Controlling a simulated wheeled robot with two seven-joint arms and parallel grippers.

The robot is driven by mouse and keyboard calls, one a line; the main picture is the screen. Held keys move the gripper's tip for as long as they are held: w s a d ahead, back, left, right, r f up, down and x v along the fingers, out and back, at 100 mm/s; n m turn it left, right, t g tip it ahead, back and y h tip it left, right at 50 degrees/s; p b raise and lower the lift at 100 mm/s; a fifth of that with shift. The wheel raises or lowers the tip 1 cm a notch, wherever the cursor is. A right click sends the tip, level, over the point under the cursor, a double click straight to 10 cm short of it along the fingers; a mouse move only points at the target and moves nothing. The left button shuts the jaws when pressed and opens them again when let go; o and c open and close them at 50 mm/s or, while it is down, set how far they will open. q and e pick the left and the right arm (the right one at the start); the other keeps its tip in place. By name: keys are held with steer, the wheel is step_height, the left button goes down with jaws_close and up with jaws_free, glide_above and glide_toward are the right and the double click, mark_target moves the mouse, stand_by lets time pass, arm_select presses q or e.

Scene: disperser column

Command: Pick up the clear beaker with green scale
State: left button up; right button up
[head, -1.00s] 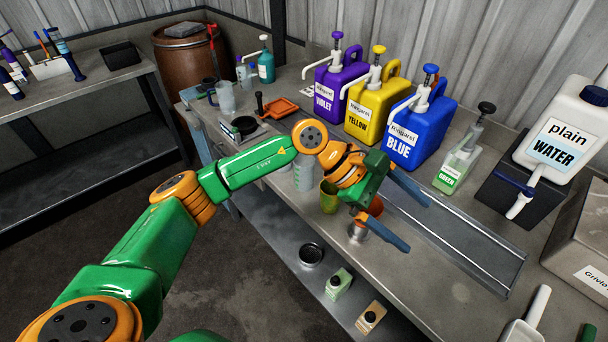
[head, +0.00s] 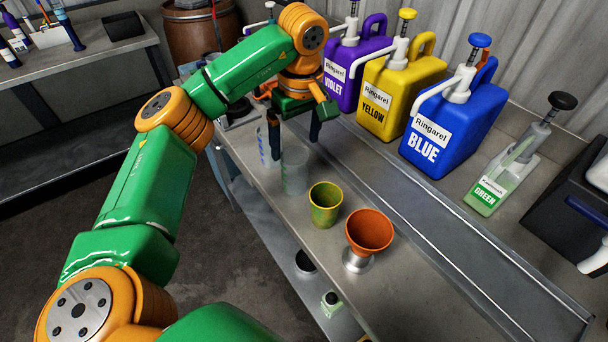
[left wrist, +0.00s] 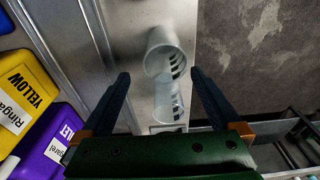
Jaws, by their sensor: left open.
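Two clear beakers stand side by side near the bench's front edge in the head view. The nearer clear beaker (head: 293,172) has faint greenish marks; the other clear beaker (head: 264,146) has blue marks and is partly behind my finger. My left gripper (head: 295,150) is open and empty, fingers pointing down above and just behind them. In the left wrist view, the larger-looking beaker (left wrist: 160,62) lies just beyond and between the fingertips (left wrist: 160,73), with the second beaker (left wrist: 168,108) below it. Scale colours are unclear there. My right gripper is not in view.
A yellow-green cup (head: 325,208) and an orange funnel-like cup on a metal base (head: 369,231) stand close by. Violet (head: 341,72), yellow (head: 387,100) and blue (head: 450,125) pump jugs line the back. A metal tray (head: 440,232) runs along the bench.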

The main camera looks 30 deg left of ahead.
mark_target(293, 165)
arm_select(q)
steer(key=f, duration=0.2)
steer(key=f+p, duration=0.1)
steer(key=f, duration=0.1)
steer(key=f+p, duration=0.1)
steer(key=f, duration=0.2)
steer(key=shift+s+a, duration=0.2)
steer(key=shift+s, duration=0.2)
steer(key=c, duration=1.4)
steer(key=shift+c, duration=0.2)
steer(key=shift+r, duration=0.15)
